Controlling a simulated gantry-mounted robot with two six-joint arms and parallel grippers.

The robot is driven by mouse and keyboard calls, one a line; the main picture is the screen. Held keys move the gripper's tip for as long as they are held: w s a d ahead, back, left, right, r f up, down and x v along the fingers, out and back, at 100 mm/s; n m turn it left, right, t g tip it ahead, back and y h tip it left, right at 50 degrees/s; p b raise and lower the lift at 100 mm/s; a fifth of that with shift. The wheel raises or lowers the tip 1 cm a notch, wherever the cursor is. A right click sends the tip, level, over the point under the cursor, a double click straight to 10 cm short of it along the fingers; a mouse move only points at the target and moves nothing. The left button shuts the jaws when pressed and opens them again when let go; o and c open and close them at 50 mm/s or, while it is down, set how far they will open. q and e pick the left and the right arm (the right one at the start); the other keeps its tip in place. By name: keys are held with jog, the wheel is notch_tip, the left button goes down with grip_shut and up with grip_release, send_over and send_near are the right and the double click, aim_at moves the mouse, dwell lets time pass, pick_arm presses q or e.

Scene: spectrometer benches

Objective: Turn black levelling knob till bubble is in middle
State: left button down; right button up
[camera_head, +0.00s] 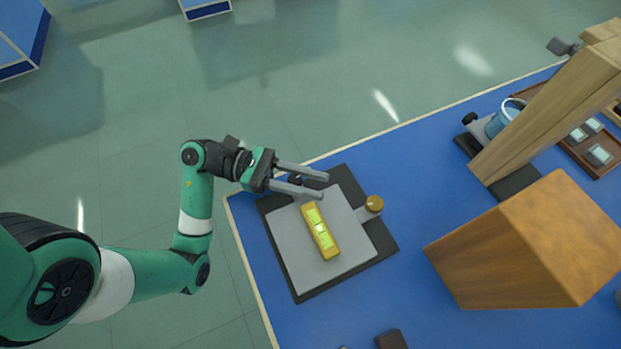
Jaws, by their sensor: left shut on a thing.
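The black levelling knob (296,180) is at the upper left edge of the grey levelling plate (290,247). My left gripper (325,187) reaches in from the left with one finger on each side of the knob and is shut on it; the fingers partly hide it. A yellow spirit level (331,252) with a bright green vial (319,228) lies on the plate. A pale patch shows near the middle of the vial, but the bubble's exact place is too small to tell. A brass knob (374,204) stands at the plate's right edge. My right gripper is not in view.
The plate sits on a dark base (384,239) near the left edge of the blue bench (410,190). A large wooden block (520,245) and a wooden post (545,100) stand to the right. A blue mug (497,122) is behind the post. A small dark block (391,339) lies near the bottom.

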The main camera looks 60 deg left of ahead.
pick_arm(q)
jog(key=c, duration=0.6)
grip_release()
